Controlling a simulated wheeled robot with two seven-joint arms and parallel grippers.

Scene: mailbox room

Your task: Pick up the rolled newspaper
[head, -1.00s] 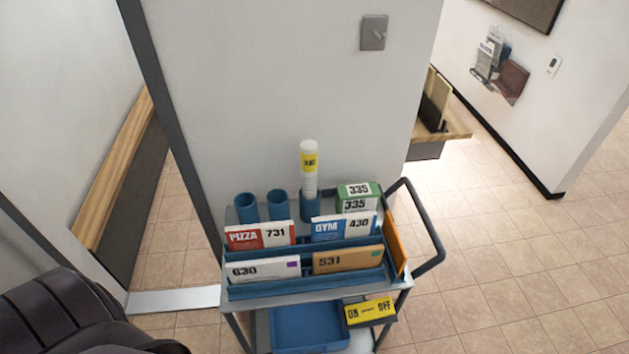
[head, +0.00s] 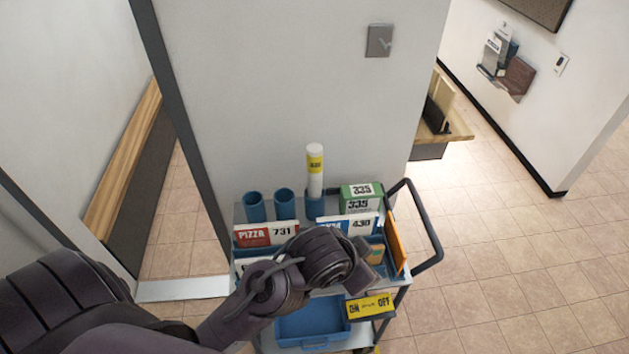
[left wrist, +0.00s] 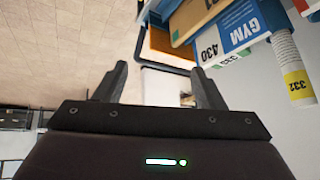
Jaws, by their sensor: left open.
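The rolled newspaper (head: 315,172) is a white roll with a yellow label. It stands upright in the right one of several blue cup holders (head: 255,206) at the back of the cart. In the left wrist view the rolled newspaper (left wrist: 293,70) shows at the right edge, with the label reading 332. My left gripper (left wrist: 160,80) is open, with nothing between its fingers, and apart from the roll. In the head view my left arm reaches over the front of the cart, and its fingers are hard to make out. My right gripper is not in view.
The cart holds a PIZZA 731 envelope (head: 266,234), a GYM 430 envelope (head: 347,224), a green 335 box (head: 361,196) and an orange envelope (head: 397,247). A yellow ON/OFF box (head: 370,307) and blue tray (head: 312,325) sit below. A wall stands close behind. Floor is clear at right.

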